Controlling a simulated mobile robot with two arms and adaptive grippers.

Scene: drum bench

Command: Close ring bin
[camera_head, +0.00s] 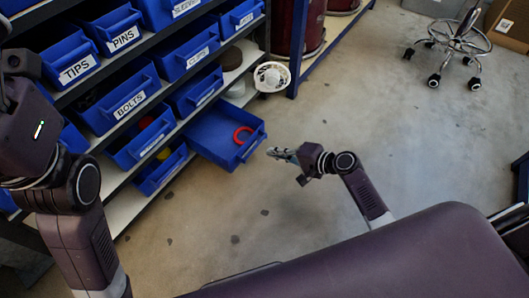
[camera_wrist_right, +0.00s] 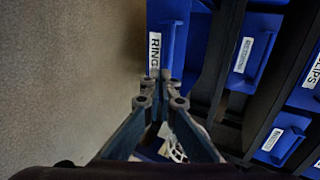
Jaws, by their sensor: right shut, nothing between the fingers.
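The ring bin (camera_head: 203,145) is a blue open tray that sticks out of a lower shelf, with a red ring (camera_head: 242,135) inside. In the right wrist view its blue front with a "RING" label (camera_wrist_right: 154,52) is just ahead of the fingertips. My right gripper (camera_head: 270,152) is shut and empty, close to the bin's front; I cannot tell whether it touches. Its fingers also show in the wrist view (camera_wrist_right: 161,76). My left gripper (camera_head: 8,88) is partly in view at the left edge, away from the ring bin; its fingers are unclear.
Several labelled blue bins fill the dark shelf rack (camera_head: 152,105) around the ring bin. A blue post (camera_head: 298,45) stands behind. Floor on the right is clear up to a wheeled stool (camera_head: 455,45).

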